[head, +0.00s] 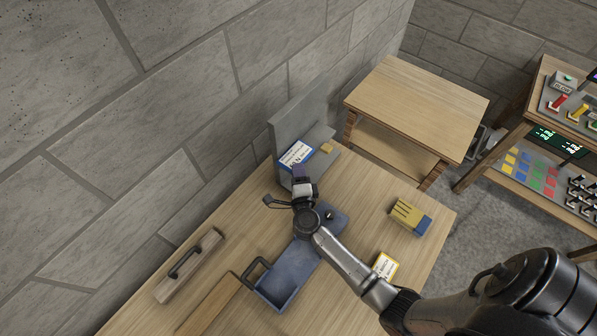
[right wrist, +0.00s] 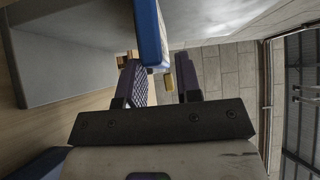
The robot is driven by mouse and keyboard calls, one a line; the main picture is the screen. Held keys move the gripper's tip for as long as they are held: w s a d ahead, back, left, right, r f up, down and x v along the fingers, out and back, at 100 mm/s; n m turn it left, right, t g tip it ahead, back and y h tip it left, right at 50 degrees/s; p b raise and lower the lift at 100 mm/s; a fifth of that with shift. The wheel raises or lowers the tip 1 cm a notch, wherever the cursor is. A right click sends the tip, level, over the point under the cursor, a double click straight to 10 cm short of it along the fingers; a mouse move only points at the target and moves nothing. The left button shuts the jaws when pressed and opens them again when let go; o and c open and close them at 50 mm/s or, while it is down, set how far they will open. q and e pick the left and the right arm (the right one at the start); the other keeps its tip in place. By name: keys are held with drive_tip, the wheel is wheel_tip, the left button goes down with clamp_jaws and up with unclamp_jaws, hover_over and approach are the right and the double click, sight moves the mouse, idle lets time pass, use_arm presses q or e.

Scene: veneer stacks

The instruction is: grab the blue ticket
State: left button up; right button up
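The blue ticket (head: 296,154) is a white card with a blue border and dark print. It stands tilted against a grey metal holder (head: 290,118) near the wall. My right gripper (head: 301,173) is right at the ticket's lower edge in the head view. In the right wrist view the ticket's blue edge (right wrist: 150,35) shows near the tips of the two dark fingers (right wrist: 160,78), closer to the left one. The fingers are apart with a gap between them. Whether either finger touches the ticket cannot be told. My left gripper is not in view.
A yellow-bordered ticket (head: 386,265) lies by my right forearm. A yellow-and-blue brush-like object (head: 410,216), a blue tray (head: 285,272) and a wooden block with a black handle (head: 189,266) are on the bench (head: 235,222). A small yellow block (head: 326,148) is beside the ticket.

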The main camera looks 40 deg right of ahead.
drive_tip(key=shift+c, duration=1.1)
clamp_jaws()
wheel_tip(320, 180, up, 2)
drive_tip(key=p, duration=0.2)
drive_tip(key=shift+r+p, duration=0.25)
drive_tip(key=shift+p, duration=0.1)
